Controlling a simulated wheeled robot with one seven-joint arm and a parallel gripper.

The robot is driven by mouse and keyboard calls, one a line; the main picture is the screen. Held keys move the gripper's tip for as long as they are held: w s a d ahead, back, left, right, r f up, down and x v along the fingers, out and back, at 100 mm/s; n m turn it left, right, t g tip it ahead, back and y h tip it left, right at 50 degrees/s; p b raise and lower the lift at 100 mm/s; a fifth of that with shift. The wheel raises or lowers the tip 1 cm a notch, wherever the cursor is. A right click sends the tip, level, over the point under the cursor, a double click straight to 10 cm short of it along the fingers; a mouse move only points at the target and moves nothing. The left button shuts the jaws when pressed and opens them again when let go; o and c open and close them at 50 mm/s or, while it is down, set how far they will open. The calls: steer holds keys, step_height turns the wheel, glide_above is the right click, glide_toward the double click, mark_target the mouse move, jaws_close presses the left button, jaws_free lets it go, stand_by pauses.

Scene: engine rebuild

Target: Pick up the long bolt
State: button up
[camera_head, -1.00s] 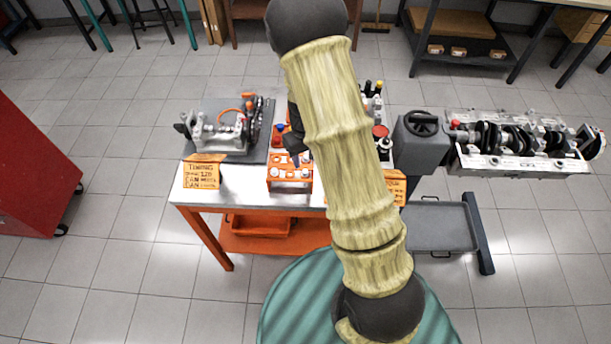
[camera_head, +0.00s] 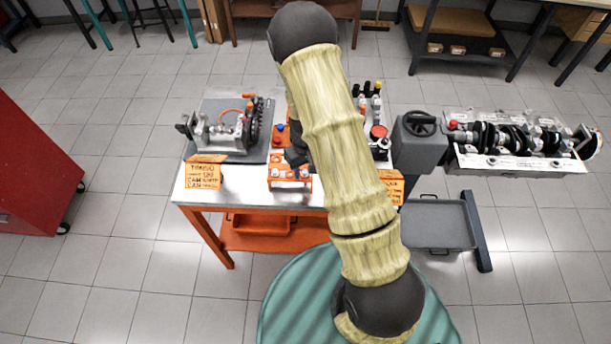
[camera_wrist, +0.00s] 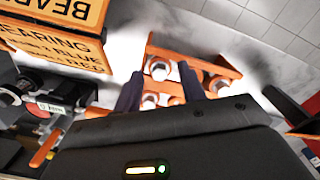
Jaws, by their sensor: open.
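An orange rack (camera_head: 290,185) stands at the front middle of the table, with several silver bolt heads (camera_head: 276,172) showing in it. I cannot tell which of them is the long bolt. My gripper (camera_head: 297,158) is a dark shape just above the rack's back part, partly hidden by my arm. In the wrist view, the gripper (camera_wrist: 160,88) is open, its two dark fingers pointing at the rack (camera_wrist: 195,58). A silver round head (camera_wrist: 158,68) shows beyond and between the fingertips. Another silver head (camera_wrist: 148,101) lies between the fingers, partly hidden. I cannot tell whether the fingers touch anything.
A small engine part (camera_head: 225,130) rests on a grey mat at the table's left. Orange sign cards (camera_head: 203,176) stand at the front edge; one (camera_wrist: 60,45) is close left in the wrist view.

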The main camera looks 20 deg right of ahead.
jaws_close()
steer(key=shift+r, duration=0.1)
step_height(320, 180, up, 10)
steer(key=b, duration=0.2)
stand_by(0.4)
stand_by(0.6)
